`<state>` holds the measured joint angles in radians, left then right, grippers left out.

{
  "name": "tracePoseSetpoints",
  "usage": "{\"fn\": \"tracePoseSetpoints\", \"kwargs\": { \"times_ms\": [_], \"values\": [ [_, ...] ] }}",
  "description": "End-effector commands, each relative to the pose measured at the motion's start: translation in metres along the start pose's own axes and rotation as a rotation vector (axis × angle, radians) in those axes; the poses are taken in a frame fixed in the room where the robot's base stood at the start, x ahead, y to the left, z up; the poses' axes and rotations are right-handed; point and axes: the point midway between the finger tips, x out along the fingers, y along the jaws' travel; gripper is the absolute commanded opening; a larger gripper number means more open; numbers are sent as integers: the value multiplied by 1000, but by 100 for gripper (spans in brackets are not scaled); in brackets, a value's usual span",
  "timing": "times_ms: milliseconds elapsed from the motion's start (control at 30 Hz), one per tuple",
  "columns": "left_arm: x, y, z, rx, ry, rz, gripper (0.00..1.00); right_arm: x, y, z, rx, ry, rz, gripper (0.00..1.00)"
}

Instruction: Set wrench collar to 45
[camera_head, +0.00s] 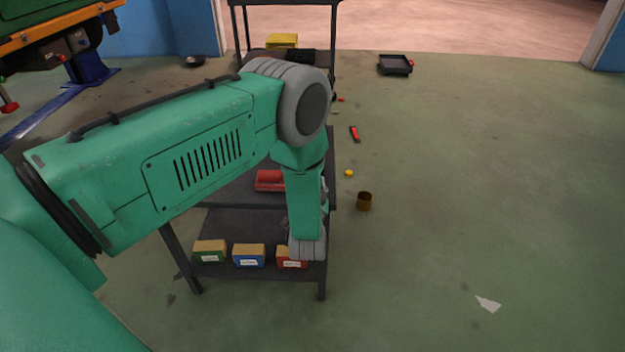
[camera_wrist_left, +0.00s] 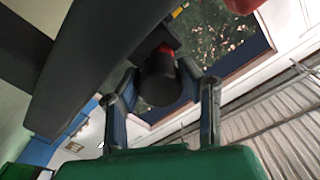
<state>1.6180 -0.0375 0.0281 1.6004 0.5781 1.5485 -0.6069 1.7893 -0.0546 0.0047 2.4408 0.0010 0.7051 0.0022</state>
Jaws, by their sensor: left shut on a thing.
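My left gripper (camera_wrist_left: 160,76) shows in the left wrist view, its two fingers closed on either side of a dark, round-ended cylinder (camera_wrist_left: 159,82). The cylinder looks like the end of the wrench, with a red band and a bit of yellow behind it. No collar scale or number can be read. In the head view my left arm reaches in from the left and bends down at the dark shelf cart (camera_head: 233,222). My right gripper is in neither view.
Green (camera_head: 209,251), blue (camera_head: 248,255) and red (camera_head: 291,258) boxes sit on the cart's low shelf. A red item (camera_head: 269,180) lies on a shelf above. The right floor is mostly clear.

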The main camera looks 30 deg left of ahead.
Motion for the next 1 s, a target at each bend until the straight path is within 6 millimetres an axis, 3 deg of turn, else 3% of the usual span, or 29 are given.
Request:
{"fn": "tracePoseSetpoints", "kwargs": {
  "times_ms": [300,333,367,767,1000],
  "values": [
    [-1,2,1,0,-3,6,4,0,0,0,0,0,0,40],
    [-1,2,1,0,-3,6,43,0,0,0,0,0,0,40],
    [-1,2,1,-1,-3,6,54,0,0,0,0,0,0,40],
    [-6,1,0,-1,-1,3,54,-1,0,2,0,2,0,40],
    [-48,2,1,1,-3,6,54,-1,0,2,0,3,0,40]
  ]
}}
